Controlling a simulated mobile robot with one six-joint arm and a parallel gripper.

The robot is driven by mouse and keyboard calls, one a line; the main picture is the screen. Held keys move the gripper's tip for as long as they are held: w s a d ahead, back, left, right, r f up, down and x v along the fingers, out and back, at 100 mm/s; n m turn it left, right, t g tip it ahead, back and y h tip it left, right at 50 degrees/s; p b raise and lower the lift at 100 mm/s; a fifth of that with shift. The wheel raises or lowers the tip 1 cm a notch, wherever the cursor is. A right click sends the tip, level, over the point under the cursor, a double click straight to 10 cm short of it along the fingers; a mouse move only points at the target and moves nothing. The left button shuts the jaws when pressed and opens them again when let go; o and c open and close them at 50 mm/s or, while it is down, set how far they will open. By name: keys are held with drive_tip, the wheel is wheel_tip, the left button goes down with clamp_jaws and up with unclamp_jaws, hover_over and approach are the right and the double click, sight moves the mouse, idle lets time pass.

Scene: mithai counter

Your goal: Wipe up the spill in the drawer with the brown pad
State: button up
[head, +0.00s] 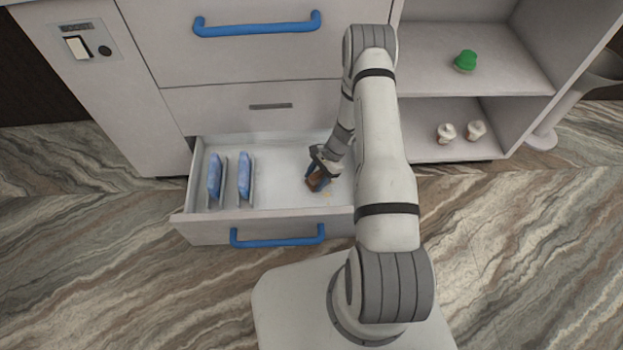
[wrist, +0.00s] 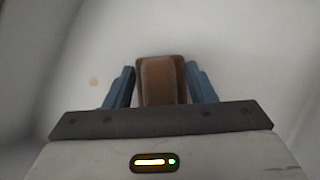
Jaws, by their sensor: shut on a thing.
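The open bottom drawer (head: 285,190) is white inside. My gripper (head: 318,180) is down inside it, in the right part, and it is shut on the brown pad (head: 315,183). In the wrist view the brown pad (wrist: 162,80) sits between the two blue fingers of my gripper (wrist: 162,88). I cannot tell whether the pad touches the drawer floor. A small tan spot of the spill (wrist: 94,82) shows on the pale surface left of the fingers. In the head view a faint tan mark (head: 327,193) lies just beside the pad. My arm hides the drawer's right end.
Two blue packs, one at the far left (head: 214,176) and one beside it (head: 245,176), stand by dividers in the drawer. The drawer's blue handle (head: 277,237) is in front. Open shelves at right hold a green-topped item (head: 465,61) and two small white items (head: 461,132).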

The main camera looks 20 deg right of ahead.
drive_tip(key=shift+s+d, duration=0.2)
drive_tip(key=shift+d, duration=0.8)
drive_tip(key=shift+s+d, duration=0.2)
drive_tip(key=shift+d, duration=0.75)
drive_tip(key=shift+s+d, duration=0.2)
drive_tip(key=shift+d, duration=0.8)
drive_tip(key=shift+r, duration=0.1)
drive_tip(key=shift+r+p, duration=1.75)
drive_tip(key=shift+r, duration=1.2)
drive_tip(key=shift+r+p, duration=0.85)
drive_tip(key=shift+r, duration=0.65)
